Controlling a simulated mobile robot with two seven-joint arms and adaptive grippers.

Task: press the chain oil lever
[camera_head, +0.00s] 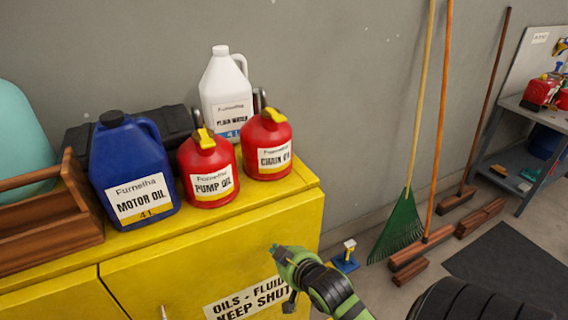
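The red chain oil can (261,137) stands upright on top of the yellow cabinet, near its right end. Its white label reads CHAIN OIL, partly unclear. Its yellow lever (276,115) sits on top of the can. My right gripper (279,256), green and black, is in front of the cabinet, below and apart from the can. Its fingers are small and seen end-on, so I cannot tell whether they are open. My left gripper is out of view.
A similar red pump oil can (207,172) stands just left, beside a blue motor oil jug (128,178). A white jug (225,85) stands behind. A wooden toolbox (60,232) is at left. Brooms and a green rake (401,230) lean against the right wall.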

